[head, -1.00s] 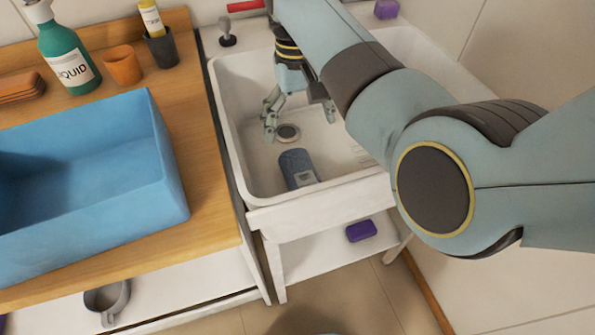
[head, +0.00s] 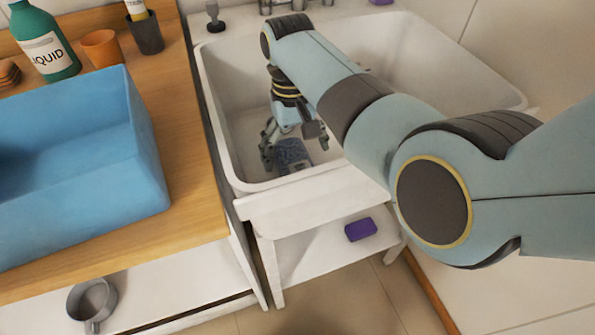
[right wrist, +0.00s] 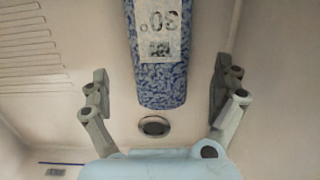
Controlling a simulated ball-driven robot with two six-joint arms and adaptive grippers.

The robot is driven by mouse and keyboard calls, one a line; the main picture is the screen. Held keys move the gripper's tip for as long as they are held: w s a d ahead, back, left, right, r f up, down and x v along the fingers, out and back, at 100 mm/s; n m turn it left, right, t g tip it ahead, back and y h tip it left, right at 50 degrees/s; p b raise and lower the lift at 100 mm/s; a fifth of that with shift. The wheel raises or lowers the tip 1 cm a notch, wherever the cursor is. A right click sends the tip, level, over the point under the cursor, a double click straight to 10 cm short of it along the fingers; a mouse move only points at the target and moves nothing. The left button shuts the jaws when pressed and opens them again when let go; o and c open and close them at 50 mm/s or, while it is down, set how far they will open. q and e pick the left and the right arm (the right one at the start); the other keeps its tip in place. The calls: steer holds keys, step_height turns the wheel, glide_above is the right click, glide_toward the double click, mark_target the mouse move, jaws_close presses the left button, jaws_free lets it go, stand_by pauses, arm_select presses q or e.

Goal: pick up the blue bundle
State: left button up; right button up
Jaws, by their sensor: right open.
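The blue bundle (head: 291,153) lies on the floor of the white sink (head: 236,132), partly hidden by my right gripper in the head view. In the right wrist view the bundle (right wrist: 158,77) is speckled blue with a pale label that reads "30°" upside down. My right gripper (head: 295,146) is open and empty, over the sink. In the right wrist view its two fingers (right wrist: 160,95) stand apart on either side of the bundle's near end, with clear gaps on both sides. My left gripper is not in view.
The sink walls surround the bundle; a drain (right wrist: 154,126) is close to its end. Left of the sink, a blue bin (head: 110,190), a green bottle (head: 45,42) and an orange cup (head: 102,47) stand on the wooden counter. A purple block (head: 361,229) lies on the lower shelf.

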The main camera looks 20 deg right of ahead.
mark_target(297, 161)
steer(key=f, duration=0.2)
steer(key=s+f+b, duration=0.1)
steer(key=f, duration=0.2)
steer(key=shift+s, duration=0.1)
steer(key=c, duration=1.6)
steer(key=shift+o, duration=0.2)
step_height(297, 161, up, 10)
steer(key=p, duration=1.1)
steer(key=shift+r, duration=0.1)
